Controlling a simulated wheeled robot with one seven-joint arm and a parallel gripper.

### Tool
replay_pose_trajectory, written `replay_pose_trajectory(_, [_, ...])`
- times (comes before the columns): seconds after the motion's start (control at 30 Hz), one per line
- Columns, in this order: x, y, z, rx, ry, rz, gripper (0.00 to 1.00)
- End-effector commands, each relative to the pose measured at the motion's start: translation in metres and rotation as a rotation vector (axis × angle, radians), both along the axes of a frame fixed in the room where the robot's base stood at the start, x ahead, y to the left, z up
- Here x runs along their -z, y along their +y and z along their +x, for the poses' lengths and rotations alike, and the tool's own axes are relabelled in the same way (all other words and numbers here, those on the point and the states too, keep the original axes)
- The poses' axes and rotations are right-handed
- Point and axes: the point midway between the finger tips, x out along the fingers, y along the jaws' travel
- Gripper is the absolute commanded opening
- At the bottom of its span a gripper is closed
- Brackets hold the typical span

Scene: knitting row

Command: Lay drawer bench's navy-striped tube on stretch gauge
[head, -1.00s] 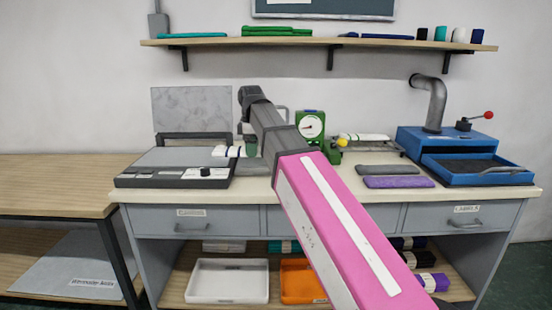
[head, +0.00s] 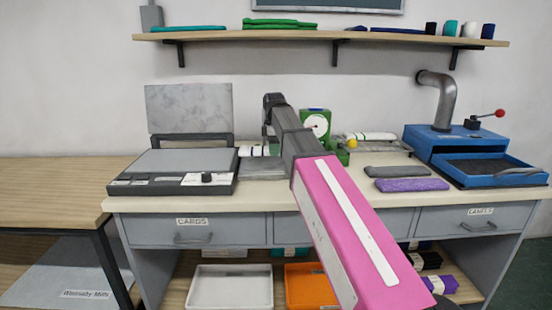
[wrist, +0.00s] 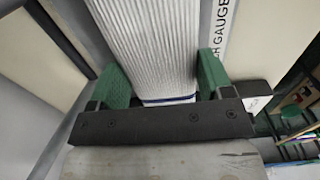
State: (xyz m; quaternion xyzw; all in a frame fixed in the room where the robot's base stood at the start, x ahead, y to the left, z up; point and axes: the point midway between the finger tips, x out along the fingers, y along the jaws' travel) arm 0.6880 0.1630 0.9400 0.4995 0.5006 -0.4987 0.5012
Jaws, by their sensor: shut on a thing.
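My gripper (wrist: 162,75) has green fingers on both sides of a white ribbed tube (wrist: 150,40) with a navy stripe near its end, and is shut on it. In the head view the white tube (head: 253,151) shows just left of my arm, low over the bench; whether it touches anything below is unclear. My arm hides much of the gripper there. A green stand with a round white dial (head: 318,125), likely part of the stretch gauge, is at the back, right of my arm. In the wrist view a white label strip (wrist: 217,40) reading "H GAUGE" lies beside the tube.
A grey flat-lidded machine (head: 180,165) stands left on the drawer bench (head: 350,190). Right of my arm are another white roll (head: 370,136), a grey pad (head: 394,172), a purple pad (head: 412,185) and a blue press (head: 470,150). A shelf (head: 330,37) runs above.

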Motion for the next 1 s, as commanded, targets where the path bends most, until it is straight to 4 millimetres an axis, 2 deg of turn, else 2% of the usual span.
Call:
replay_pose_trajectory(0.1, [0.006,-0.006,0.007,0.0,0.001,0.0,0.51])
replay_pose_trajectory(0.27, [0.013,-0.007,0.008,0.0,0.001,0.0,0.51])
replay_pose_trajectory(0.53, [0.045,-0.007,0.007,0.0,0.001,0.0,0.51])
replay_pose_trajectory(0.93, [0.05,-0.007,0.008,0.0,0.0,0.0,0.51])
replay_pose_trajectory(0.97, [0.05,-0.007,0.008,0.0,0.0,0.0,0.83])
replay_pose_trajectory(1.0, [0.05,-0.007,0.008,0.0,0.0,0.0,0.96])
